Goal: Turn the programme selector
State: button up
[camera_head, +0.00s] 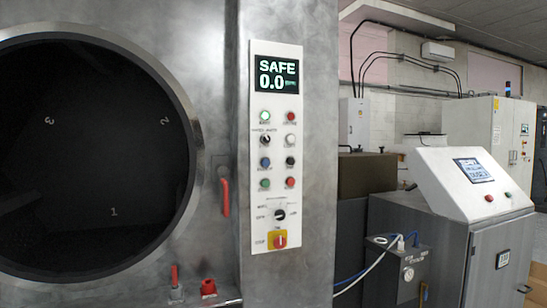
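A white control panel (274,178) is on the grey metal column right of the round washer opening. A black rotary knob (280,214) with small labels around it sits low on the panel; it looks like the programme selector, but its lettering is too small to read. A second dark knob (266,140) sits higher, on the left of the button rows. A yellow and red rotary switch (278,240) is below the lower knob. The display (276,75) at the top reads "SAFE 0.0". My gripper is not in view.
The dark round opening (90,150) fills the left. A red handle (226,197) sticks out between it and the panel, and red fittings (208,287) are below. A slanted console (470,183) stands at right. Nothing visible blocks the panel's front.

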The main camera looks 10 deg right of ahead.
aim_at(279, 214)
jog(key=z, duration=2.15)
jog(key=u, duration=1.1)
jog(key=i+j+u, duration=0.15)
jog(key=j+u, duration=0.25)
jog(key=i+j+u, duration=0.2)
jog(key=u, duration=0.25)
jog(key=i+j+u, duration=0.2)
jog(key=u, duration=0.2)
jog(key=i+j, duration=0.25)
jog(key=i, duration=0.1)
